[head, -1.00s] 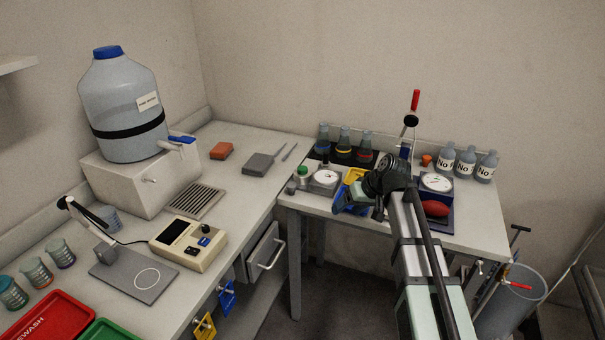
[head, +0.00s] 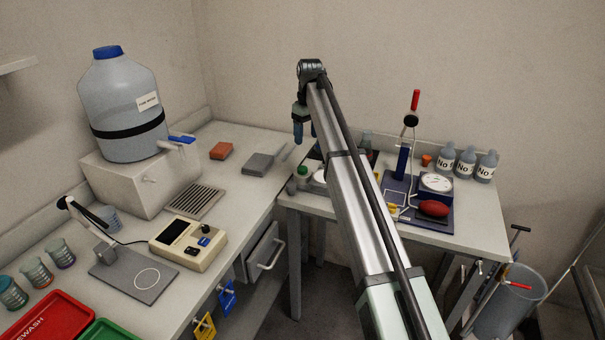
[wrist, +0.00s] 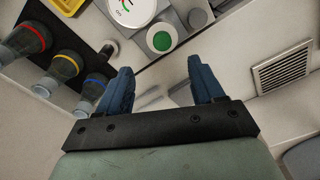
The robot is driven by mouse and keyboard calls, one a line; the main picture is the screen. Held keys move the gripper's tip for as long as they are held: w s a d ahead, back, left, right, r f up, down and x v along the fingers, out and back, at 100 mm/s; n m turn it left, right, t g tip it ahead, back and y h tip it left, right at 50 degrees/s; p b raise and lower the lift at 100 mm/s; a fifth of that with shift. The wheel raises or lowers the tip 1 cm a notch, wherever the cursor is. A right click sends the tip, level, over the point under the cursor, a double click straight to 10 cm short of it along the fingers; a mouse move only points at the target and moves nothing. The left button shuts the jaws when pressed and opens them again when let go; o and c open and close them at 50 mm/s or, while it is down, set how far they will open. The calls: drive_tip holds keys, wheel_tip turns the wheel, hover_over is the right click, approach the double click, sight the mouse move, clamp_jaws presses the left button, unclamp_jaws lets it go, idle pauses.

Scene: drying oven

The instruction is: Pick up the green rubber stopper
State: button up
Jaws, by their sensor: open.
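The green rubber stopper (head: 303,171) shows as a small green top on a pale round piece, at the left end of the right-hand table. In the wrist view the stopper (wrist: 161,41) is a green disc with a pale ring around it, just beyond the gap between my fingers. My gripper (head: 306,138) hangs with its blue fingers down, above and apart from the stopper in the head view. In the wrist view my gripper (wrist: 160,66) is open, with nothing between its fingers.
A small grey piece (wrist: 197,18) stands close beside the stopper. A white dial (wrist: 132,8) and several banded flasks (wrist: 63,67) are nearby. A dark small piece (wrist: 108,48) stands near the flasks. A grey block (head: 258,164) lies on the left bench.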

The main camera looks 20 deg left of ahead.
sight(303, 169)
drive_tip(key=f, duration=0.8)
drive_tip(key=a+f, duration=0.1)
drive_tip(key=f, duration=0.4)
drive_tip(key=shift+a, duration=0.1)
drive_tip(key=shift+c, duration=0.3)
drive_tip(key=shift+r, duration=0.1)
drive_tip(key=c, duration=1.1)
